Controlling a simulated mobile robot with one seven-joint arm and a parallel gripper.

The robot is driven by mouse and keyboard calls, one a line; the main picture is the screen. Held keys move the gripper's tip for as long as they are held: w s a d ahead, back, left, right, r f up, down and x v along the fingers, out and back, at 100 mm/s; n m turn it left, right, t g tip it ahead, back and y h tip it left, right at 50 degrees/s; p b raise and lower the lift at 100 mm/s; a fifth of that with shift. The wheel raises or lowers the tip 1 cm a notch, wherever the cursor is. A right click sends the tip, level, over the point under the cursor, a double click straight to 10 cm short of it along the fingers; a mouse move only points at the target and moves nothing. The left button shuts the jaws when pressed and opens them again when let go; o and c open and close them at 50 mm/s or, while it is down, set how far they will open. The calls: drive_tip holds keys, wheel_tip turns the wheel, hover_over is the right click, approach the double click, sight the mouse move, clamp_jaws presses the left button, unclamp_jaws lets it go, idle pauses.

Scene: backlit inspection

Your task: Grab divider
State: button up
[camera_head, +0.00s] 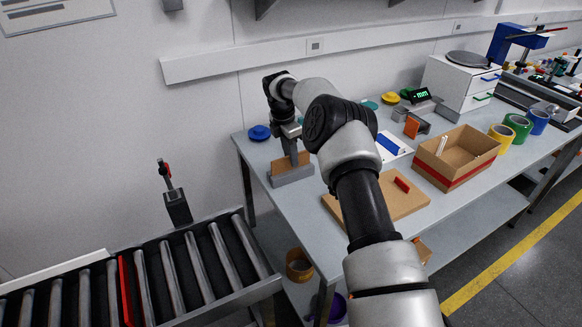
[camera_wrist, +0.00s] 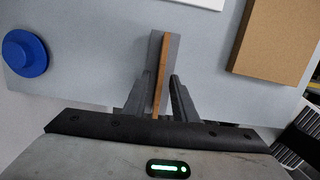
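A thin orange-brown panel, which looks like the divider (camera_head: 303,157), stands upright in a grey slotted base (camera_head: 292,177) near the left end of the workbench. My gripper (camera_head: 291,158) points down at it from above. In the wrist view the divider (camera_wrist: 164,72) runs edge-on between the two fingers of my gripper (camera_wrist: 160,77). A finger is on each side of it, with a narrow gap showing, so the gripper looks open around it and not closed on it. The grey base (camera_wrist: 155,45) shows beyond the fingertips.
On the workbench (camera_head: 323,192), a blue knobbed disc (camera_head: 259,132) lies left of the divider. A brown board (camera_head: 403,203) with a red piece and an open cardboard box (camera_head: 476,150) are to the right. A roller conveyor (camera_head: 197,262) stands at the lower left; the wall is close behind.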

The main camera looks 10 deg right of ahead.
drive_tip(key=shift+f, duration=0.7)
drive_tip(key=shift+c, duration=0.4)
drive_tip(key=shift+r, duration=0.1)
clamp_jaws()
